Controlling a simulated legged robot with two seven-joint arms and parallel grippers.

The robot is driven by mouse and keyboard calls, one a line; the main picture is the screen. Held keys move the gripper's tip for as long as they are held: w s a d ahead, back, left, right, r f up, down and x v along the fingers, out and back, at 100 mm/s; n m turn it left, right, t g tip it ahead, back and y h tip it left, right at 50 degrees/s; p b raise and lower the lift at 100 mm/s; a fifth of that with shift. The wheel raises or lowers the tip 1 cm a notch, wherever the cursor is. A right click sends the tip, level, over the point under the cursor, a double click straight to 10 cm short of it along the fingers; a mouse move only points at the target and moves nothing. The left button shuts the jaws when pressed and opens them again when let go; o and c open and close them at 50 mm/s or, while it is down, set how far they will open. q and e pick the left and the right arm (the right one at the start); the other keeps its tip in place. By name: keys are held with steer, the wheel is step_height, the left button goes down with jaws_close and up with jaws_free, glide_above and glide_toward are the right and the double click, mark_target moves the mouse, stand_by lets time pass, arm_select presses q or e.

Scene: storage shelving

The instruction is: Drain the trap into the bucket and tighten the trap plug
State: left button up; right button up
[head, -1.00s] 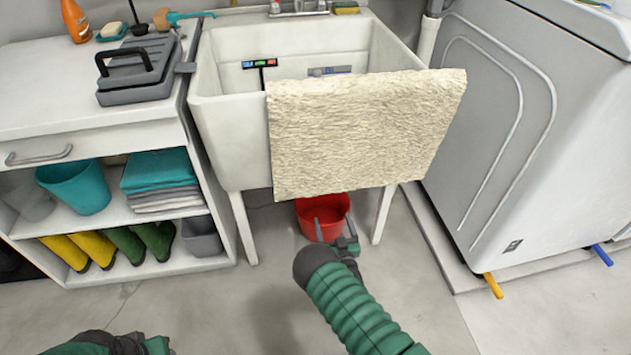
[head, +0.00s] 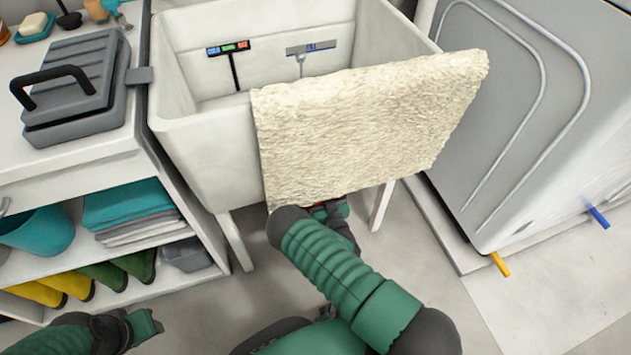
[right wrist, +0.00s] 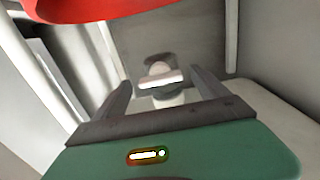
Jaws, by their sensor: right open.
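The red bucket (head: 333,209) is on the floor under the sink, mostly hidden by the towel and my right arm. In the right wrist view its red wall (right wrist: 90,10) fills the top left. My right gripper (right wrist: 163,92) is open and empty, under the sink. Beyond its fingers is a pale rounded fitting (right wrist: 160,70) with a bright bar across it. It may be the trap plug, but I cannot tell for sure. No gap in the fingers is filled. My left gripper (head: 148,326) is low at the left, away from the sink; its jaws are unclear.
A cream towel (head: 365,125) hangs over the front of the white sink (head: 205,150) and hides the space below. Sink legs (head: 236,240) stand on both sides. A shelf unit (head: 205,262) is at left, a washing machine (head: 500,110) at right. Floor in front is clear.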

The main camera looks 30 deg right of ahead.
steer(key=c, duration=1.4)
steer(key=shift+n, duration=0.3)
steer(key=shift+a+f+n+p, duration=0.1)
steer(key=shift+n+p, duration=0.55)
steer(key=shift+n, duration=3.15)
steer(key=shift+a+f+n+p, duration=0.1)
steer(key=shift+n+p, duration=0.55)
steer(key=shift+n, duration=3.15)
